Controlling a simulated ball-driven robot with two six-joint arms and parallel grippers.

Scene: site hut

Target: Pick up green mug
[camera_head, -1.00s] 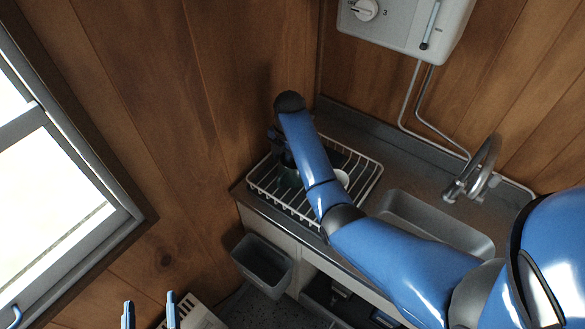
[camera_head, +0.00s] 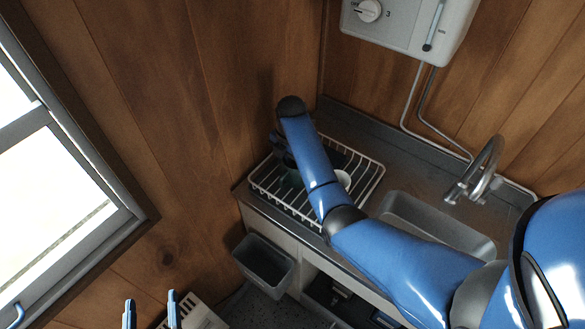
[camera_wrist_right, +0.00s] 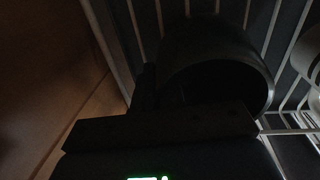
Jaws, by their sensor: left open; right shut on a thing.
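The green mug (camera_head: 291,179) is in the dish rack at the left of the counter, mostly hidden behind my right arm in the head view. In the right wrist view the mug (camera_wrist_right: 215,65) looks almost black, with its round opening facing the camera. My right gripper (camera_wrist_right: 148,88) is shut on the mug at its near left side; the exact contact is too dark to see. I cannot tell whether the mug is clear of the rack. My left gripper (camera_head: 151,300) is open and empty at the bottom left of the head view, far from the mug.
The white wire dish rack (camera_head: 259,187) surrounds the mug. A white round dish (camera_head: 344,179) is also in it, right of my arm. The sink (camera_head: 440,238) and tap (camera_head: 478,170) are further right. A grey bin (camera_head: 264,263) hangs at the counter's front. Wooden walls close the corner.

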